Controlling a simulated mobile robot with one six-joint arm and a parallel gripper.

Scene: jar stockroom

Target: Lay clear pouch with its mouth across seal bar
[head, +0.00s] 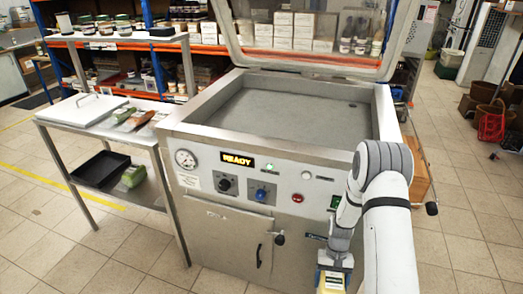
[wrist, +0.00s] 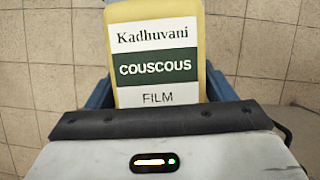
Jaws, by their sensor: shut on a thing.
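My gripper (head: 335,262) is at the lower right in the head view, in front of the machine and below its rim. It is shut on a yellow pouch (wrist: 155,28), labelled "Kadhuvani COUSCOUS FILM", between blue fingers in the wrist view. The pouch's lower part (head: 331,284) also shows in the head view, cut off by the bottom edge. I cannot make out its mouth. The steel sealing machine (head: 225,218) has its clear lid (head: 300,72) raised. Its grey chamber (head: 290,108) is open and looks empty. I cannot make out the seal bar.
A steel side table (head: 60,118) on the left holds a white board (head: 88,110) and green and reddish pouches (head: 140,119). A black tray (head: 101,168) is on its lower shelf. The machine's display (head: 237,160) reads READY. Shelves with jars stand behind.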

